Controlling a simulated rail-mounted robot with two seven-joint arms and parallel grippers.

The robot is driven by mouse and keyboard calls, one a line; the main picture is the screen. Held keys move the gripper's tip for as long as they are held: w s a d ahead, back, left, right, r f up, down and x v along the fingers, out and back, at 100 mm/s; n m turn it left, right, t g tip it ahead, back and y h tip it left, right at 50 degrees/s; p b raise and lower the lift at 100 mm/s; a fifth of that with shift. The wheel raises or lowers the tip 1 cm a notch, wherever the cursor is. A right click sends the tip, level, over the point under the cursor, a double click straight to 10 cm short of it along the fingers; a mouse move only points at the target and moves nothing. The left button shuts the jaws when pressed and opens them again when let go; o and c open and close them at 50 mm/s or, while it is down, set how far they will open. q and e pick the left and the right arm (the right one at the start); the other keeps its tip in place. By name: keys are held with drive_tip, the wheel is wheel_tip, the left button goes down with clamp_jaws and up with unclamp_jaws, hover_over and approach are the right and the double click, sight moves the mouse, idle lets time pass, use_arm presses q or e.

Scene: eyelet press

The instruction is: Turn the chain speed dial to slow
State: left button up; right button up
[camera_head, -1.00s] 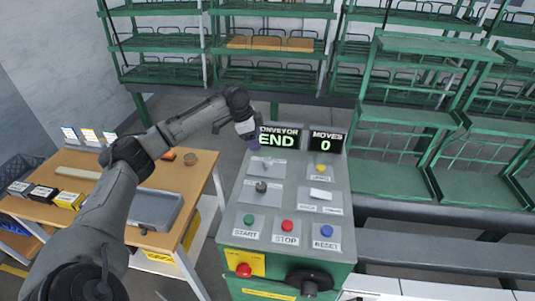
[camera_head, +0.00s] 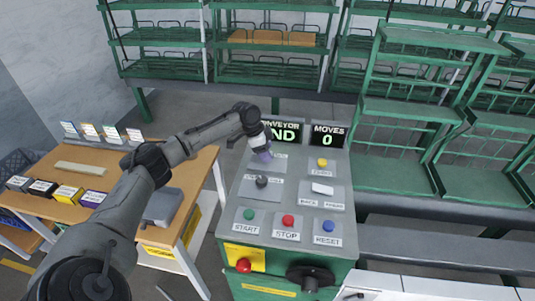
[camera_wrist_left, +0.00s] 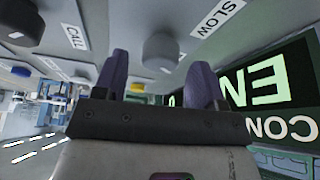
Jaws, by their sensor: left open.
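The control panel (camera_head: 303,213) stands in the middle of the head view. My left gripper (camera_head: 264,156) is over its upper left plate and hides the dial there. In the left wrist view, which is upside down, a grey round dial (camera_wrist_left: 160,50) shows beside the label SLOW (camera_wrist_left: 225,14). The purple fingers of my left gripper (camera_wrist_left: 160,82) are open and empty, with the dial seen between and beyond them. I cannot tell whether they touch it. A second dark knob (camera_head: 262,181) sits on the plate below, and it also shows in the wrist view (camera_wrist_left: 20,22). My right gripper is out of view.
The lit CONVEYOR display (camera_head: 285,133) and MOVES display (camera_head: 328,134) stand close behind the gripper. Coloured buttons, such as the red stop button (camera_head: 288,221), line the front. A wooden table (camera_head: 192,190) is at left, and green racks (camera_head: 400,150) stand behind.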

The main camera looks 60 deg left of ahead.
use_arm(q)
drive_tip(key=shift+w+d+f, duration=0.1)
drive_tip(key=shift+w+f, duration=0.1)
drive_tip(key=shift+f, duration=0.45)
drive_tip(key=shift+c, duration=0.4)
drive_tip(key=c, duration=0.8)
drive_tip(key=shift+p, duration=0.35)
drive_tip(key=n+y+p, duration=0.1)
drive_tip(key=n+p, duration=0.2)
drive_tip(key=p, duration=0.3)
drive_tip(key=n+y+p, duration=0.1)
drive_tip(key=n+p, duration=0.3)
drive_tip(key=p, duration=0.3)
drive_tip(key=n+y+p, duration=0.2)
drive_tip(key=n+p, duration=0.2)
drive_tip(key=p, duration=0.3)
drive_tip(key=shift+d+r, duration=0.3)
drive_tip(key=shift+w+f+n+g+y+p, duration=0.15)
drive_tip(key=shift+n+y+p, duration=0.15)
drive_tip(key=shift+n+p, duration=0.45)
drive_tip(key=shift+s+f+n+g+y+p, duration=0.15)
drive_tip(key=shift+n+y+p, duration=0.15)
drive_tip(key=shift+n+p, duration=0.45)
